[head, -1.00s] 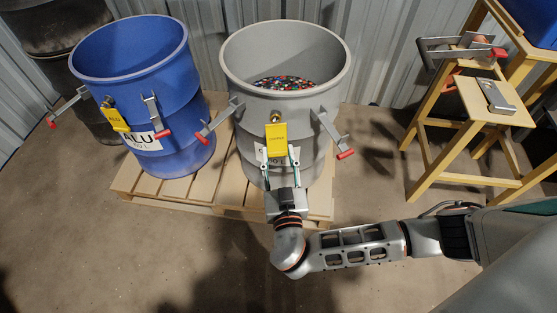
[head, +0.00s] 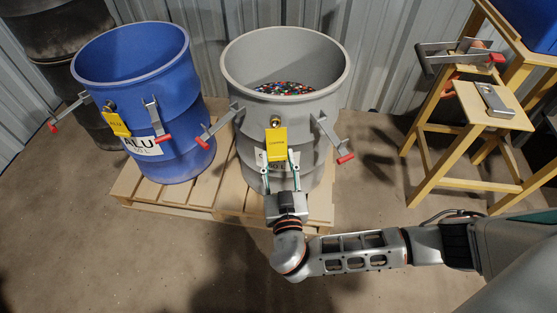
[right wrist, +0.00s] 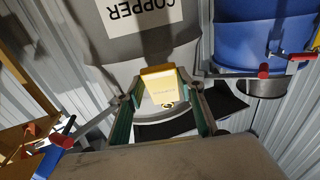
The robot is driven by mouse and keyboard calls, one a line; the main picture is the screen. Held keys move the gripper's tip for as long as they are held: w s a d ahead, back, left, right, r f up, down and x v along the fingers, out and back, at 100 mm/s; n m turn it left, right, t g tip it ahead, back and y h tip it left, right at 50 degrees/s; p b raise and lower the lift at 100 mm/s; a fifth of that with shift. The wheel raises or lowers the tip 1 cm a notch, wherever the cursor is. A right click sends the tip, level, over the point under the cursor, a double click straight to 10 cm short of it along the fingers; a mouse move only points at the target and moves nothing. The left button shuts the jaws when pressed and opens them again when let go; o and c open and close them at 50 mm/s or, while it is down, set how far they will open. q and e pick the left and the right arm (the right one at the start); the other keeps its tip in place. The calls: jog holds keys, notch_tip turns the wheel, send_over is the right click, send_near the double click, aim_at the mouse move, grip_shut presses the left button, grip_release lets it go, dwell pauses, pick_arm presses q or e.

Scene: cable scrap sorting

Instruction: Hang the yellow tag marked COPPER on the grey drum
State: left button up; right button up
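The grey drum (head: 240,85) stands upright on a pallet, with coloured bits inside. The yellow tag marked COPPER (head: 276,143) hangs on the drum's front, just under a brass peg (head: 275,121). In the right wrist view the tag (right wrist: 162,88) shows between my fingers, with gaps at its sides. My right gripper (head: 279,168) is open, just below and in front of the tag. The drum's white COPPER label also shows, upside down, in the right wrist view (right wrist: 143,10). My left gripper is not in view.
A blue drum (head: 125,60) marked ALU stands at left with its own yellow tag (head: 116,124). Red-tipped clamp handles (head: 344,158) stick out from the drums. The wooden pallet (head: 200,198) lies beneath. A wooden stand (head: 424,185) is at right. The front floor is clear.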

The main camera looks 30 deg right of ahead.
jog(key=o, duration=0.4)
notch_tip(320, 180, up, 10)
pick_arm(q)
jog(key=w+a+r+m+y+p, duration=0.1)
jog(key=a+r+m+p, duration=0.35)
jog(key=p, duration=1.15)
pick_arm(e)
jog(key=s+a+n+g+y, duration=0.3)
jog(key=s+y, duration=0.1)
jog(key=s, duration=0.5)
jog(key=s+a+n+g+y, duration=0.2)
jog(key=s+n+g+y, duration=0.15)
jog(key=s, duration=0.45)
pick_arm(q)
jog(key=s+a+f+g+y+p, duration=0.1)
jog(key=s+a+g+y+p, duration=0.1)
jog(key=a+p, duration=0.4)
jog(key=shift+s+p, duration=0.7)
jog(key=shift+p, duration=0.3)
pick_arm(e)
jog(key=s+d+n, duration=0.1)
jog(key=s+d, duration=0.1)
jog(key=s, duration=0.6)
jog(key=s+d+y, duration=0.1)
jog(key=s+d, duration=0.1)
jog(key=s, duration=0.7)
jog(key=shift+s+r+n, duration=0.3)
jog(key=shift+n, duration=0.05)
